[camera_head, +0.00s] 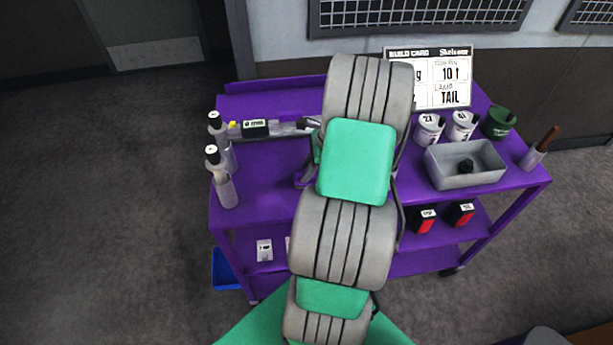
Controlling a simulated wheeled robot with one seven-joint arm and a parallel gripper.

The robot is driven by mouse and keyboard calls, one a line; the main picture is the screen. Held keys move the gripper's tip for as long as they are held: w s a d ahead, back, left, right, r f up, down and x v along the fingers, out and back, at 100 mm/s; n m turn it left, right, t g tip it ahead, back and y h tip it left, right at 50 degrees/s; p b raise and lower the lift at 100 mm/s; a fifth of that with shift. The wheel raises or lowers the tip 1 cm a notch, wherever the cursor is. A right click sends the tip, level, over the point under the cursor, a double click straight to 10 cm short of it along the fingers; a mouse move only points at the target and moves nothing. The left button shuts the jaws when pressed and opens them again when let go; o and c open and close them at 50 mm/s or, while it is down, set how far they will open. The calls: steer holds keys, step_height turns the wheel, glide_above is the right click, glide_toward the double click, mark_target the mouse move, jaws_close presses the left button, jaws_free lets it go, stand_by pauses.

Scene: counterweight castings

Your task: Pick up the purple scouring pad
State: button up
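My arm rises through the middle of the view in grey and green links and covers the centre of the purple cart (262,180). My gripper is hidden behind these links, so its fingers do not show. A small purple shape (301,180) peeks out at the left edge of the arm, on or just above the cart's top. It may be the purple scouring pad, but it is mostly hidden and blends with the purple surface, so I cannot tell. No other scouring pad is clear to see.
Two bottles (226,185) stand at the cart's left edge. A long grey strip with a black box (255,128) lies behind them. At right are a grey bin (466,173), white tins (429,130), a green cup (498,122) and a brown-handled tool (540,148). A sign (446,80) stands at the back.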

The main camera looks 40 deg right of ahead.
jaws_close()
steer(key=shift+r, duration=0.1)
steer(key=shift+r+b, duration=0.35)
steer(key=shift+r, duration=0.15)
steer(key=s+a+r+b, duration=0.1)
steer(key=s+a+r, duration=0.1)
steer(key=s+r, duration=0.4)
steer(key=s+a+r+b, duration=0.1)
steer(key=s+a+r, duration=0.1)
steer(key=s+r, duration=0.4)
steer(key=shift+s+a, duration=0.35)
steer(key=shift+s, duration=0.3)
steer(key=shift+c, duration=0.3)
jaws_free()
jaws_close()
